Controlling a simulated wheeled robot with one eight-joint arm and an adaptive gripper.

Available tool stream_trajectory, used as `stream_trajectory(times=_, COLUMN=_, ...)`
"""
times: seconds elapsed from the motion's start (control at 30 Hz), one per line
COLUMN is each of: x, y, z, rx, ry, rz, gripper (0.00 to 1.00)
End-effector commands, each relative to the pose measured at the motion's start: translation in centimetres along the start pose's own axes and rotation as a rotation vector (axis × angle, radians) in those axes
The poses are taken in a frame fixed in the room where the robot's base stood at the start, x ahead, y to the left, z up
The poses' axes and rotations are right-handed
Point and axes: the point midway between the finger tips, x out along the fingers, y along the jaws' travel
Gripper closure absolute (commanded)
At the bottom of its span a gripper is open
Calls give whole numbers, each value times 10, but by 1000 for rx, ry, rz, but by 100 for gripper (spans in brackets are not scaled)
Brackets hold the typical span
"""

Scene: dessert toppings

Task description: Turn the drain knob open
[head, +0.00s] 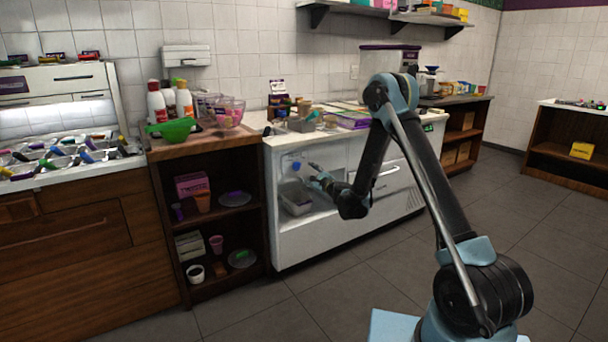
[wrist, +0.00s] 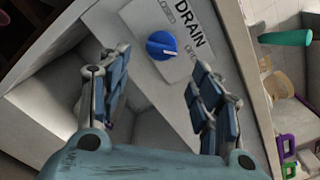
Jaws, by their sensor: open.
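The drain knob (wrist: 160,44) is round and blue with a white pointer mark on its right side in the wrist view. It sits on a pale panel beside a label (wrist: 190,28) reading DRAIN, with smaller words near it that are only partly legible. My gripper (wrist: 158,88) is open, with one finger on each side of the picture below the knob. The fingers are apart from the knob and nothing is between them. In the head view my gripper (head: 313,171) is at the left front of the white counter unit, near the small blue knob (head: 296,166).
The white unit (head: 340,246) has an open recess holding a grey container (head: 296,202). Bottles and cups crowd the counters above. A wooden shelf unit (head: 226,286) stands left of it. The tiled floor (head: 345,305) in front is clear.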

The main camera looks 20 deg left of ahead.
Motion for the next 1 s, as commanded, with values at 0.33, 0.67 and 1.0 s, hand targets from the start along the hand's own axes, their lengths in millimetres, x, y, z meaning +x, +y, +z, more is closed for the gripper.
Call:
stream_trajectory(times=0.33, x=-44, y=0, z=-1, rx=0, ry=1, rz=0, gripper=42)
stream_trajectory(times=0.67, x=-48, y=0, z=-1, rx=0, ry=1, rz=0, gripper=42)
stream_trajectory(times=1.0, x=-62, y=-26, z=14, rx=-96, ry=2, rz=29, gripper=42)
